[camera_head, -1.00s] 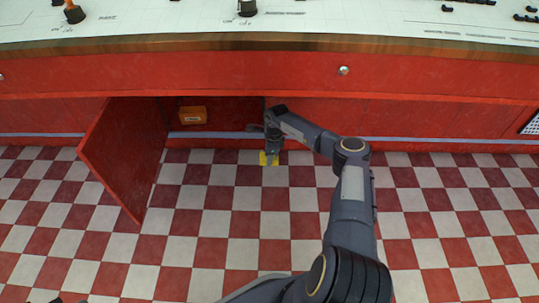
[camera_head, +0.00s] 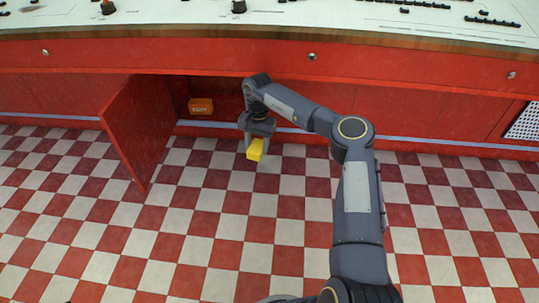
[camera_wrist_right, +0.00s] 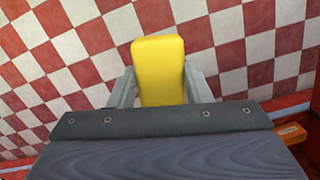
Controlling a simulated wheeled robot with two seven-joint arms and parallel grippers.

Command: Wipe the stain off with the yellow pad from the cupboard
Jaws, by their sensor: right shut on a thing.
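The yellow pad (camera_head: 255,150) is held between the fingers of my right gripper (camera_head: 257,143), in front of the open cupboard and above the floor. In the right wrist view the pad (camera_wrist_right: 158,68) stands out between the two grey fingers, which are shut on its sides. A small brownish mark (camera_head: 29,4) shows on the white top at the upper left edge; I cannot tell for sure that it is the stain. My left gripper is not in view.
The red cupboard door (camera_head: 140,130) stands open to the left of my right gripper. An orange box (camera_head: 201,106) sits inside the cupboard. The white top (camera_head: 300,20) carries small dark items and knobs. The checkered floor (camera_head: 190,230) is clear.

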